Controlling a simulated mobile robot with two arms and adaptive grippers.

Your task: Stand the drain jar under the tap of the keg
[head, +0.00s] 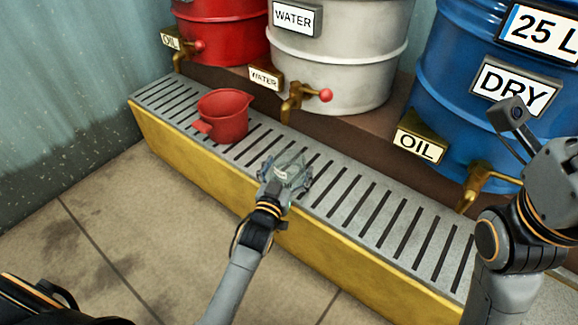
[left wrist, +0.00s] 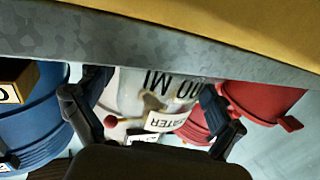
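A clear jar (head: 289,174) with dark lettering is between the fingers of my left gripper (head: 282,178), over the front part of the grate. In the left wrist view the upside-down jar lettering (left wrist: 172,83) shows between the two fingers (left wrist: 150,112), which close in on its sides. I cannot tell whether its base touches the grate. Behind it, the white keg (head: 345,65) has a brass tap (head: 292,103) with a red knob. The red keg (head: 225,38) and blue keg (head: 450,90) have brass taps too. My right gripper's fingers are not visible.
A red jug (head: 224,118) stands on the slotted grate (head: 385,222), left of the jar. The grate tops a yellow-fronted ledge (head: 200,165). Labels read OIL at the red keg, WATER at the white, OIL at the blue. The grate right of the jar is clear.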

